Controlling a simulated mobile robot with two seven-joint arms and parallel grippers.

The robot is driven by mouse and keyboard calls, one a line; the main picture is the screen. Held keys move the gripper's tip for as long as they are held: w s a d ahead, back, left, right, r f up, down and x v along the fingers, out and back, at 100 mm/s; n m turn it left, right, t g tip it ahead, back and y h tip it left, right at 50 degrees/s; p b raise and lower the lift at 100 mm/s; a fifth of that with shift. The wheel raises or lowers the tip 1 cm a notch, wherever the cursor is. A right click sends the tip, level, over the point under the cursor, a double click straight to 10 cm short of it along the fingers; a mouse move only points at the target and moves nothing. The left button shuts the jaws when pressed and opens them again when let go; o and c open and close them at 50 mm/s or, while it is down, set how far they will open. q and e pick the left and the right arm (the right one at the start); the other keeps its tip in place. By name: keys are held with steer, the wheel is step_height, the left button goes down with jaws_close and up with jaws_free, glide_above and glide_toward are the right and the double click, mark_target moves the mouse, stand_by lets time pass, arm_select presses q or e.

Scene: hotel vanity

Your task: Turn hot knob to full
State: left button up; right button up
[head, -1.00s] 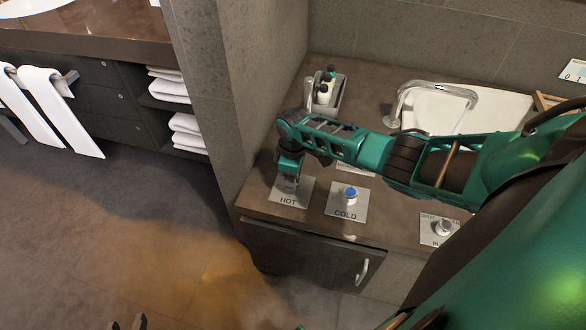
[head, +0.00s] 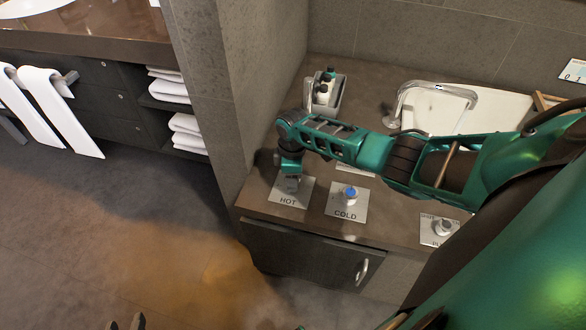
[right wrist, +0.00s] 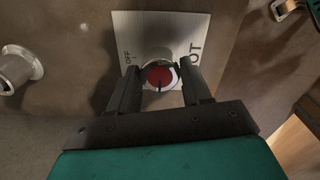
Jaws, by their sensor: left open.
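The hot knob, with a round red top and pale rim (right wrist: 160,77), sits on a pale plate marked HOT and OFF (right wrist: 150,30). In the right wrist view my right gripper (right wrist: 160,70) has one finger on each side of the knob. The fingers are spread, with a small gap visible at the knob. In the head view my right gripper (head: 291,184) points down over the HOT plate (head: 290,200) and hides the knob. My left gripper (head: 126,322) is open and empty, low at the bottom edge, with only its fingertips showing.
The blue-topped cold knob (head: 350,193) stands on its COLD plate just to the right. Another knob (head: 443,228) is further right. A faucet (head: 432,91), a basin (head: 436,112) and a bottle tray (head: 338,100) are behind. A stone wall (head: 215,110) rises close at the left.

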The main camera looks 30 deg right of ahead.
steer(key=o, duration=0.4)
steer(key=shift+r+p, duration=0.3)
steer(key=shift+r, duration=0.2)
arm_select(q)
steer(key=p, duration=0.1)
steer(key=r+p, duration=0.1)
steer(key=a+r+p, duration=0.1)
steer(key=shift+s+r+y+p, duration=0.25)
steer(key=shift+s+y+p, duration=0.05)
steer(key=shift+s, duration=0.1)
arm_select(e)
step_height(320, 180, up, 12)
steer(key=shift+f, duration=0.1)
